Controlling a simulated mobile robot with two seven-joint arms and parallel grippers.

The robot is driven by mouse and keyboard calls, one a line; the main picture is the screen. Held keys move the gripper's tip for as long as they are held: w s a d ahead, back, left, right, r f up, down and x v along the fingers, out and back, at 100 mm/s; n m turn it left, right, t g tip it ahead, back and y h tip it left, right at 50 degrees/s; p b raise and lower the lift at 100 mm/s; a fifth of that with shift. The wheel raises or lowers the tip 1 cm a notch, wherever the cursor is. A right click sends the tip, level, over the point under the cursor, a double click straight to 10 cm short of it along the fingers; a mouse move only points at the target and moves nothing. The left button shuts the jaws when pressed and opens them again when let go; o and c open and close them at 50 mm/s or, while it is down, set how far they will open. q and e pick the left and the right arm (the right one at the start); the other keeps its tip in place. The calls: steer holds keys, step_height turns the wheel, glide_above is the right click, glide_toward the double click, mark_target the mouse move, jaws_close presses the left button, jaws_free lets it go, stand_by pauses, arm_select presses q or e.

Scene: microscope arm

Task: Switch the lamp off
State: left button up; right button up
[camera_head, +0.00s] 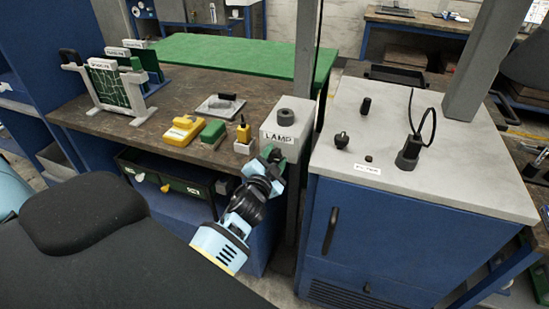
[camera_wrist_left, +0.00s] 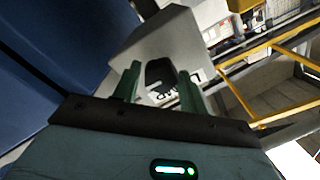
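The lamp box (camera_head: 273,131) is a pale grey block labelled "LAMP" at the right end of the workbench, with a dark round knob (camera_head: 285,117) on top. My left gripper (camera_head: 272,153) is at the box's front, just below the label. In the left wrist view the lamp box (camera_wrist_left: 165,45) fills the space ahead of the left gripper (camera_wrist_left: 160,90). Its green fingers are apart, with a dark part (camera_wrist_left: 159,73) of the box and part of the label showing between them. Contact with the box cannot be told. My right gripper is not in view.
A yellow block (camera_head: 183,131), a green block (camera_head: 213,131) and a small white holder (camera_head: 244,146) stand left of the lamp box. A grey post (camera_head: 305,70) rises behind it. The blue cabinet (camera_head: 385,235) at right carries dark knobs and a cable plug.

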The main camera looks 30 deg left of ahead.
arm_select(q)
steer(key=c, duration=0.6)
steer(key=shift+n, duration=0.3)
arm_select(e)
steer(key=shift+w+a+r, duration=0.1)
arm_select(q)
steer(key=n, duration=0.4)
steer(key=shift+r+n+p, duration=0.1)
steer(key=shift+n+p, duration=0.2)
steer(key=shift+p, duration=0.05)
steer(key=n+p, duration=0.1)
steer(key=n, duration=0.4)
steer(key=shift+a, duration=0.15)
steer(key=n, duration=0.3)
steer(key=shift+a+n, duration=0.1)
steer(key=shift+n, duration=2.2)
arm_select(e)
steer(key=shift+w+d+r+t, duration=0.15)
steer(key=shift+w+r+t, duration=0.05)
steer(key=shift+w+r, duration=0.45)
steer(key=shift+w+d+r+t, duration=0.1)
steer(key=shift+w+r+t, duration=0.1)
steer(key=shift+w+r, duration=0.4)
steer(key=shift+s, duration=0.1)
